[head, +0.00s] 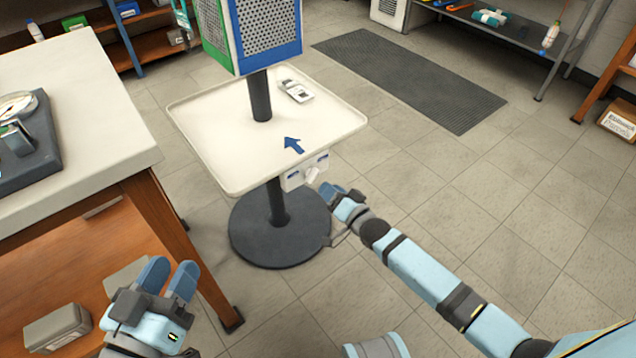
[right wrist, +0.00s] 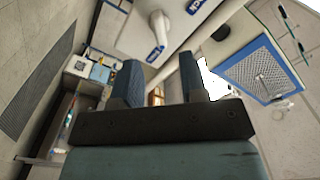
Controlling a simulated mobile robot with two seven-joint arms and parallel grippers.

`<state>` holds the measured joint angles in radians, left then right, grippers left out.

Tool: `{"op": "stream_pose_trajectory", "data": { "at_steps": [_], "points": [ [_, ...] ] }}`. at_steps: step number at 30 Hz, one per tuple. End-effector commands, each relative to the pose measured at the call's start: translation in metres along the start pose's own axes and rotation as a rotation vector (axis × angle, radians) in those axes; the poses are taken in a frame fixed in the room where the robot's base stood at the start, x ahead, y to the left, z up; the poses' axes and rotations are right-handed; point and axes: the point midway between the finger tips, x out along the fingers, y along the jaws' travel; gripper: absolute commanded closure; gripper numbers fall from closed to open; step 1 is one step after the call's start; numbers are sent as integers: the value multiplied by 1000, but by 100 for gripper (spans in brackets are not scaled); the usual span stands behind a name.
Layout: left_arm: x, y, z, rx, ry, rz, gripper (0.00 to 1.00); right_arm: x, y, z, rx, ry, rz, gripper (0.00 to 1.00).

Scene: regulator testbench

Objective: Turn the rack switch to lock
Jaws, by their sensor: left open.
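The rack switch is a small white box (head: 304,173) with blue labels and a white knob (head: 312,175), under the front edge of the rack's white tray (head: 215,160). In the right wrist view the knob (right wrist: 159,22) stands out from the box, beyond my fingertips. My right gripper (head: 335,190) is just right of and below the knob, apart from it. In the right wrist view its fingers (right wrist: 158,75) are spread with nothing between them. My left gripper (head: 168,268) is open and empty at the lower left, far from the switch.
A blue and green perforated rack (head: 265,35) stands on a pole above the tray, over a round dark base (head: 255,240). A white device (head: 296,90) lies on the tray. A workbench (head: 100,150) stands left. The floor at right is clear, with a dark mat (head: 410,75).

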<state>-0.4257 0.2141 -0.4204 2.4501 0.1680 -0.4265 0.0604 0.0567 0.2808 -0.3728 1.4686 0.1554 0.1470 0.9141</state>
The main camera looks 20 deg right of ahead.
Motion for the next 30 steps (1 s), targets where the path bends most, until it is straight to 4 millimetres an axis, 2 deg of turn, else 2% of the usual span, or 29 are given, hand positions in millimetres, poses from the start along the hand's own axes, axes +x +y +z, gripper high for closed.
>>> {"op": "stream_pose_trajectory", "data": {
  "at_steps": [3, 9, 21, 27, 30],
  "points": [
    [0, -2, 16, -1, -41, 5, 57, 25, 2, 2, 0, 3, -3, 61],
    [1, -4, 28, 0, -89, 11, 57, 49, 1, 1, -1, 1, -2, 61],
    [1, -4, 31, -1, -104, 13, 57, 56, 0, 0, 0, 0, 0, 61],
    [1, -4, 31, 0, -104, 14, 57, 56, 0, 0, 0, 0, 0, 100],
    [0, -4, 31, 0, -104, 14, 57, 56, 0, 0, 0, 0, 0, 100]
  ]
}}
